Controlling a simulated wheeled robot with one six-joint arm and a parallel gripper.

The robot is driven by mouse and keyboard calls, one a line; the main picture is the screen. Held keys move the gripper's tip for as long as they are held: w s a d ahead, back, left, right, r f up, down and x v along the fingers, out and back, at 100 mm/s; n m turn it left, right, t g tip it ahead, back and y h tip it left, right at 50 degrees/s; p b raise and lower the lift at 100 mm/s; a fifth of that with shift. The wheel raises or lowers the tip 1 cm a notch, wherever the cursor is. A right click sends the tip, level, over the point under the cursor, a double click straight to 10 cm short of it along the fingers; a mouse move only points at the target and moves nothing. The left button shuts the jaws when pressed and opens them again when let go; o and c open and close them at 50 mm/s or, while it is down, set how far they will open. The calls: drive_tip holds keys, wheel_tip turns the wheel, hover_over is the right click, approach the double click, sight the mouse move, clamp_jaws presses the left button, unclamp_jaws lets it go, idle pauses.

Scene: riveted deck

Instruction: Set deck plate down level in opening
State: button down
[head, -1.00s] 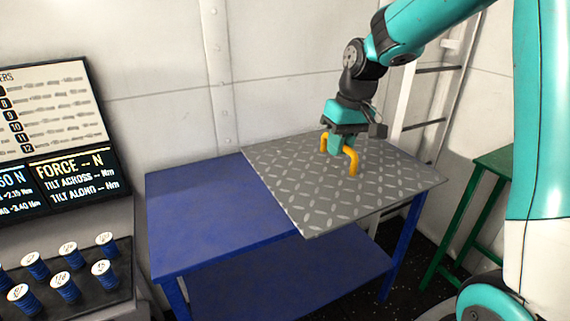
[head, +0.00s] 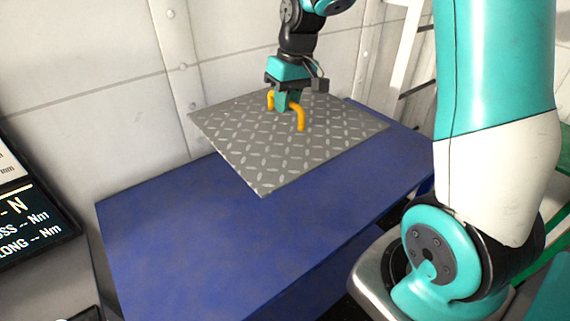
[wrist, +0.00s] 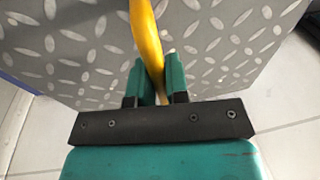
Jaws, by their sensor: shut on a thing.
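The deck plate (head: 270,155) is a grey square of tread-patterned metal with a yellow handle (head: 301,118) on top. In the head view it is held above the blue table, and its near corner hangs over the tabletop. My gripper (head: 287,105) is shut on the yellow handle near the middle of the plate. The wrist view shows the gripper's two green fingers (wrist: 158,82) on either side of the yellow bar, with the plate (wrist: 75,45) behind. The opening is not in view.
The blue table (head: 190,230) has a bare top and a lower shelf. A dark display (head: 25,225) stands at the left edge. A pale wall with a riveted strip is behind, a ladder (head: 400,45) stands at the back right, and green framing shows at the far right.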

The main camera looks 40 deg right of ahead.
wheel_tip(320, 180, down, 18)
drive_tip(key=shift+r+p, duration=0.1)
drive_tip(key=shift+p, duration=0.35)
drive_tip(key=c, duration=1.1)
unclamp_jaws()
drive_tip(key=shift+a+f, duration=0.1)
drive_tip(key=shift+f, duration=0.1)
